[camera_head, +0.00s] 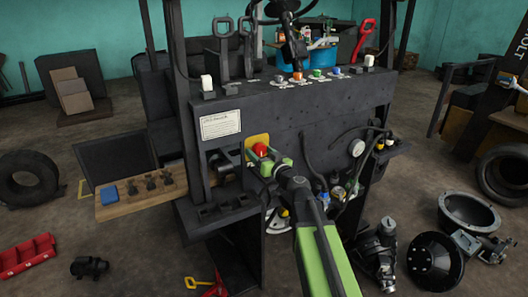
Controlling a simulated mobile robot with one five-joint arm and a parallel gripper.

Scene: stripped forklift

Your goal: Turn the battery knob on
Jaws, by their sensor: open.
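The battery knob (261,149) is red and sits on a yellow plate (254,140) on the front of the dark forklift body. My gripper (266,158) is right in front of it, with its green jaws open around or just before the knob. I cannot tell whether the jaws touch it. My green and black arm reaches up to it from the lower right. The jaws hide the lower part of the plate and the knob's sides, so the knob's turned position is not clear.
A white label (220,125) is on the panel left of the plate. Black hoses and a round gauge (356,147) are to the right. A wooden board (140,198) with dark parts sticks out at left. Loose parts and a black disc (434,262) lie on the floor.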

